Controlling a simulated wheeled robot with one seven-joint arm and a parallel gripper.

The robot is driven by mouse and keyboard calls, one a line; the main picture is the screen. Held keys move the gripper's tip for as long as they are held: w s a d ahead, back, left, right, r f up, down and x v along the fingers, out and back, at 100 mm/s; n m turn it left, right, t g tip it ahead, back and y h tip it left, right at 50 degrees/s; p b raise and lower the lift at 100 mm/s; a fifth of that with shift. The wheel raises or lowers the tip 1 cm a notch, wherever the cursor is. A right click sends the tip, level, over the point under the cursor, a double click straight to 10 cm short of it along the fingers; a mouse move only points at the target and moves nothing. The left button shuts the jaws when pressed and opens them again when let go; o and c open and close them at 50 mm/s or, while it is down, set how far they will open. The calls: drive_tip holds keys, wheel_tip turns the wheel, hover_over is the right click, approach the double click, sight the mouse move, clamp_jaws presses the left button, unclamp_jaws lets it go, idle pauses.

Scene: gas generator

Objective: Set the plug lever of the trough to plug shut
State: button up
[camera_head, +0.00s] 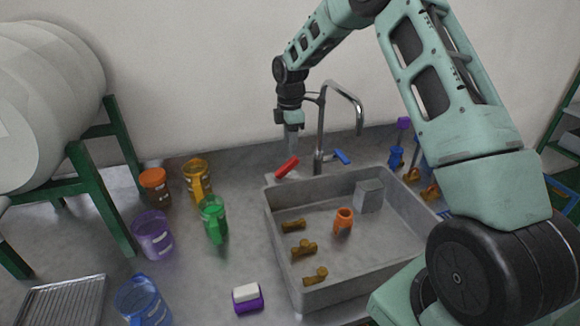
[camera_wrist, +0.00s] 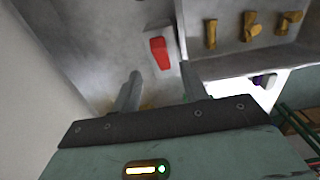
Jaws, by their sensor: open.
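The trough (camera_head: 276,222) is a grey basin set in the counter. A red lever (camera_head: 287,167) sits at its back left corner, left of the tap, and a blue lever (camera_head: 341,156) is right of the tap. No label shows which is the plug lever. My gripper (camera_head: 292,146) points down just above the red lever in the head view. In the wrist view my gripper (camera_wrist: 162,74) is open and empty, and the red lever (camera_wrist: 158,47) lies just beyond and roughly between its fingertips, apart from them. The plug itself cannot be made out.
The curved metal tap (camera_head: 321,125) stands close right of my gripper. Inside the trough are several brown pieces (camera_head: 303,247), an orange cup (camera_head: 343,221) and a grey block (camera_head: 368,195). Coloured jugs, including a green one (camera_head: 213,219), stand left. A purple-white block (camera_head: 247,297) lies in front.

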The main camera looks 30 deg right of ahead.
sight(290, 161)
wheel_tip(290, 161, down, 10)
drive_tip(key=shift+f+p, duration=0.1)
drive_tip(key=shift+p, duration=0.95)
drive_tip(key=shift+a, duration=0.1)
clamp_jaws()
